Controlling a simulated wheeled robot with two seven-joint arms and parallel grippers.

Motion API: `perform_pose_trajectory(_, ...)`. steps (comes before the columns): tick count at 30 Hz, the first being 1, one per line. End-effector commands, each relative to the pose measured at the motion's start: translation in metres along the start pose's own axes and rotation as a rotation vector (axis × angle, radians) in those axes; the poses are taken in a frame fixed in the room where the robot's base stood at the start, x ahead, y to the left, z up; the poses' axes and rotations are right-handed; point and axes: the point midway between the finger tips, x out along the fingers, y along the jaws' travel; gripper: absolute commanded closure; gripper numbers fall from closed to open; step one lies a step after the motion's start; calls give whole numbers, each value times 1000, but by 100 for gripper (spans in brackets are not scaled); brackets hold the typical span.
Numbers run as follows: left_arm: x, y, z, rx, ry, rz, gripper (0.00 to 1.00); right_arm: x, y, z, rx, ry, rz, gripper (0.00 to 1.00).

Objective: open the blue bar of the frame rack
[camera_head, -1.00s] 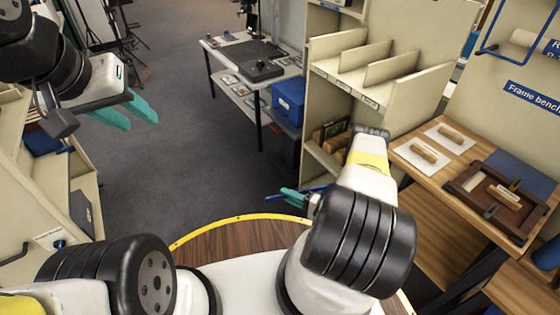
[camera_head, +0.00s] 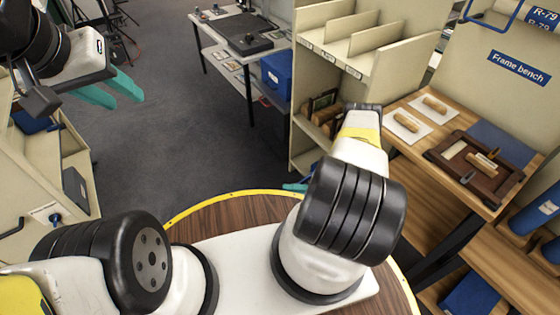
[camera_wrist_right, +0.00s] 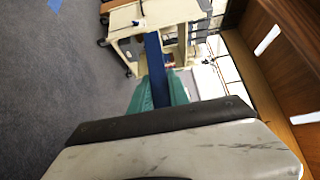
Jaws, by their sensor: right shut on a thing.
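In the right wrist view, my right gripper (camera_wrist_right: 158,97) has its teal fingers shut on a long blue bar (camera_wrist_right: 153,55), which runs outward between them. In the head view my right gripper shows only as a teal tip (camera_head: 294,187) beside my arm; most of the gripper and bar is hidden there. A cream rack (camera_head: 303,95) stands just beyond, with dividers on top and dark frames (camera_head: 322,103) upright in its lower bay. I cannot tell where the bar joins the rack. My left gripper (camera_head: 127,101) is open and empty at the upper left, over the floor.
A wooden frame bench (camera_head: 415,135) at the right holds a dark frame (camera_head: 440,155) and rolls on white sheets. A grey table (camera_head: 215,55) and blue bin (camera_head: 283,75) stand behind. A cream cabinet (camera_head: 40,150) is at left. Carpet between is clear.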

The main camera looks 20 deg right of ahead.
Motion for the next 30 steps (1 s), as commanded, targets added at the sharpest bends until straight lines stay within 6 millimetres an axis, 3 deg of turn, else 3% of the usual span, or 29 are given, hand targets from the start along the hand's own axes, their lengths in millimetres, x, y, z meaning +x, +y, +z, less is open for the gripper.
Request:
perform_pose_trajectory(6, 0, 0, 0, 0, 0, 0, 64, -1, 1, -1, -2, 3, 4, 100)
perform_pose_trajectory(7, 0, 0, 0, 0, 0, 0, 64, -1, 1, -2, -2, 3, 4, 72)
perform_pose_trajectory(10, 0, 0, 0, 0, 0, 0, 64, -1, 0, -1, -2, 3, 3, 56)
perform_pose_trajectory(20, 0, 0, 0, 0, 0, 0, 64, -2, 0, -1, -1, 3, 2, 56)
perform_pose_trajectory(30, 0, 0, 0, 0, 0, 0, 64, -54, 1, -1, -2, 4, 4, 56)
